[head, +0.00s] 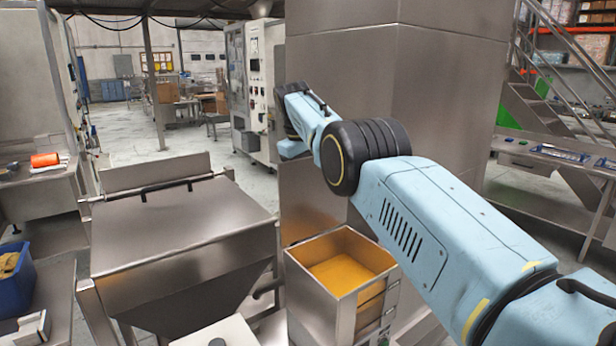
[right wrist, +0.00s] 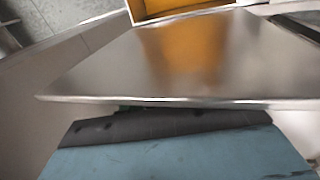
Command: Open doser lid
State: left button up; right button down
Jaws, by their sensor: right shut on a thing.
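In the head view, a steel hopper (head: 155,295) stands on the left, its flat lid (head: 180,230) lying down with a black bar handle (head: 178,187) near the far edge. I see no gripper on that handle. An open steel box (head: 318,280) with orange contents (head: 345,270) stands to its right. My right arm reaches across above the box; its gripper is hidden there. In the right wrist view, my right gripper (right wrist: 165,118) is at the near edge of a broad steel plate (right wrist: 120,65). I cannot tell which plate this is, and the fingertip contact is hidden. My left gripper is out of view.
A tall steel column (head: 450,110) stands behind my right arm. A blue bin (head: 15,290) and a workbench with an orange item (head: 45,160) are at the left. Stairs (head: 560,60) and a steel table (head: 545,155) are at the right. Open floor (head: 130,130) lies behind the hopper.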

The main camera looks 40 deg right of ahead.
dwell(0.5)
jog(key=c, duration=1)
grip_release()
jog(key=shift+c, duration=0.2)
jog(key=p+v, duration=0.8)
jog(key=v, duration=0.5)
jog(key=shift+r, duration=0.15)
